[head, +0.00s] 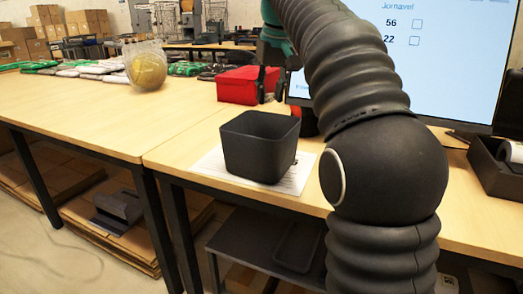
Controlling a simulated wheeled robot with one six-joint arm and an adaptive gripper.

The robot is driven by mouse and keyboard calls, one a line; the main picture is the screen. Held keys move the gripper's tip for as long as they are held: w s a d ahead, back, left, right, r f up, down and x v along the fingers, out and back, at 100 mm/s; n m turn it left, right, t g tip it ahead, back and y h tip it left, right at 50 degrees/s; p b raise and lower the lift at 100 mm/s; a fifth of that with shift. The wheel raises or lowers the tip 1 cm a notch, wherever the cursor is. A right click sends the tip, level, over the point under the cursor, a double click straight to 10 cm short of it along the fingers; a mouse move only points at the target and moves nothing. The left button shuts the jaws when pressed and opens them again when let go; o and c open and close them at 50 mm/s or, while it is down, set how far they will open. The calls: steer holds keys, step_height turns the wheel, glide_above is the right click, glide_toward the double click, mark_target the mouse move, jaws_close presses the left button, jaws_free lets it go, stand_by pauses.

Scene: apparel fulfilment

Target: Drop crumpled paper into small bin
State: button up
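The small bin (259,150) is a dark grey, open-topped square container. It stands upright on a white printed sheet on the near table, and its inner floor is hidden. A rounded yellow-brown, crumpled-looking thing (149,71) in clear plastic sits on the left table; I cannot tell whether it is the crumpled paper. My gripper (271,88) shows small and dark beyond the bin, in front of the red box, partly hidden near my arm. Its two fingers point down and look apart, with red visible between them and nothing seen held.
The red box (236,85) lies behind the bin. A monitor (440,60) stands at the right, partly behind my arm. A black tray (497,168) sits at the right edge. Folded bagged garments (95,68) line the back of the left table (80,110), whose front is clear.

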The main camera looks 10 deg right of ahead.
steer(key=o, duration=0.5)
steer(key=v, duration=0.7)
steer(key=shift+r, duration=0.25)
steer(key=s+f, duration=0.9)
steer(key=f, duration=0.2)
steer(key=s+f+m+t, duration=0.1)
steer(key=s+f, duration=0.8)
steer(key=f, duration=0.2)
steer(key=s+f+t, duration=0.1)
steer(key=s+f, duration=0.8)
steer(key=f, duration=0.1)
steer(key=shift+s+a+f+m+h, duration=0.25)
steer(key=shift+s+f+m+h, duration=0.05)
steer(key=shift+s+f+m, duration=0.1)
